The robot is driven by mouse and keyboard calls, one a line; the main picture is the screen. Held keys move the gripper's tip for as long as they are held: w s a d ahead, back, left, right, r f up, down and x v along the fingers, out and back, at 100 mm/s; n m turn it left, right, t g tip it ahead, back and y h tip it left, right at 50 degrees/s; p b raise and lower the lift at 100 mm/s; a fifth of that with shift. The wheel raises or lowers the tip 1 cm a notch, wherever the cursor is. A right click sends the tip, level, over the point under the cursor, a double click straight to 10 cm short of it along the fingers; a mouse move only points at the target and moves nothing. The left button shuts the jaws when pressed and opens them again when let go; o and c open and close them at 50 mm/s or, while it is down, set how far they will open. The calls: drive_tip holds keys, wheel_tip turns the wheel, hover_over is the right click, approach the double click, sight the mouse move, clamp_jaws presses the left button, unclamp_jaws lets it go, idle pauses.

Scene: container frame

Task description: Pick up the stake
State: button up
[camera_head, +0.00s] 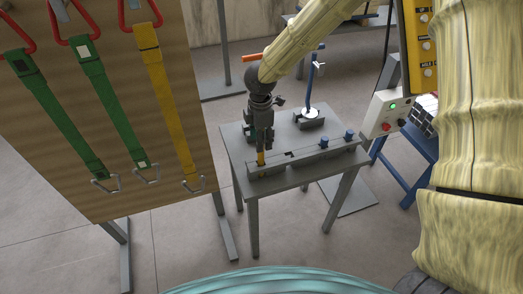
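A small grey table (300,182) stands in the middle of the view. A long grey holder (307,166) lies along its front edge. Two blue-topped pieces, one in the middle (323,143) and one at the right (349,135), stand up at the holder. A small yellow piece (261,158) stands at its left end. I cannot tell for sure which piece is the stake. My gripper (262,146) points down over the left end, right above or around the yellow piece. Its fingers are small and dark, and their gap is hidden.
A brown board (105,150) with green and yellow straps stands at the left, close to the table. A blue upright tool (314,72) on a grey base stands at the table's back. A control box (385,112) and blue stand (398,180) are at the right.

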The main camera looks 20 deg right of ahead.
drive_tip(key=shift+c, duration=0.3)
clamp_jaws()
drive_tip(key=shift+r, duration=0.15)
